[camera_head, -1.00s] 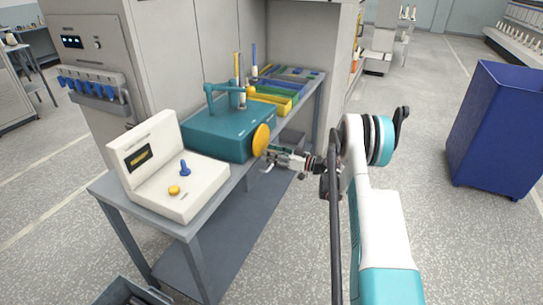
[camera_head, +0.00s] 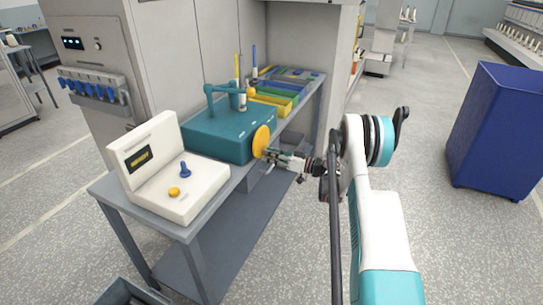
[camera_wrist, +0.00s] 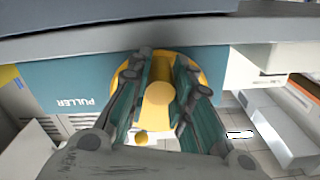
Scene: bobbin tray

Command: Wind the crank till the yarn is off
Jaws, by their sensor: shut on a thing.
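The crank is a yellow disc (camera_head: 261,141) on the right end of a teal box (camera_head: 215,135) on the bench. In the wrist view the disc (camera_wrist: 187,64) has a yellow stub (camera_wrist: 158,97) standing out of it. My gripper (camera_head: 270,153) is at the disc, and its two fingers (camera_wrist: 160,100) are shut on the stub, one on each side. The box reads "PULLER" upside down there. A teal arm (camera_head: 228,90) stands on the box, with a small yellow piece (camera_head: 251,91) at its right end. I cannot make out any yarn.
A cream console (camera_head: 170,185) with a small display, a blue lever and a yellow button stands at the bench's near end. Several coloured trays (camera_head: 285,90) lie behind the box. A blue bin (camera_head: 497,130) stands on the floor to the right. Open floor lies between.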

